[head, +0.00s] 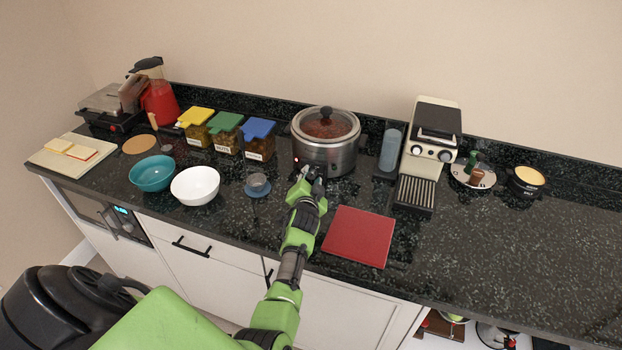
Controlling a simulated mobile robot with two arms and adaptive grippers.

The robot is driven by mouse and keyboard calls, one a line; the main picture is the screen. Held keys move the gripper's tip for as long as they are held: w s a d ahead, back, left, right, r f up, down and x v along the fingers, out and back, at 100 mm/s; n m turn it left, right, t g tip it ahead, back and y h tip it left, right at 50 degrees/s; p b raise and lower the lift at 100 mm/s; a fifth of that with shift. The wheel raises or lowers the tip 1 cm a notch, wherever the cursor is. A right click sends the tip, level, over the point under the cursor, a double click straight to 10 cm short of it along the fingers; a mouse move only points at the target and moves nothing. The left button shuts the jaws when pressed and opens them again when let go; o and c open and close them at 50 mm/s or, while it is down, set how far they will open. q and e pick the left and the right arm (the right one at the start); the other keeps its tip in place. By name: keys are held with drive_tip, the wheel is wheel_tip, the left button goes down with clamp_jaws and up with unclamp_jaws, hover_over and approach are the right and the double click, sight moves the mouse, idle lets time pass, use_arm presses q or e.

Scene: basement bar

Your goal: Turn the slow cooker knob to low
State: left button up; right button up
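The slow cooker (338,158) is a round steel pot with a glass lid and dark knob on top, standing at the back middle of the counter. Dark red food shows through the lid. A small red light shows low on its left front. My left gripper (312,174) is at the lower front of the cooker, close to or touching it; I cannot tell which. The gripper and wrist cover the part of the front where a control knob could be, so its setting does not show. The fingers are too small and dark to read. My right gripper is not in view.
A red board (358,237) lies right of my forearm. An espresso machine (429,150) stands right of the cooker. The right counter is mostly clear.

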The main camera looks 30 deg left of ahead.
use_arm(q)
drive_tip(key=shift+r, duration=0.1)
wheel_tip(320, 180, up, 9)
drive_tip(key=shift+a+r, duration=0.1)
drive_tip(key=shift+r, duration=0.3)
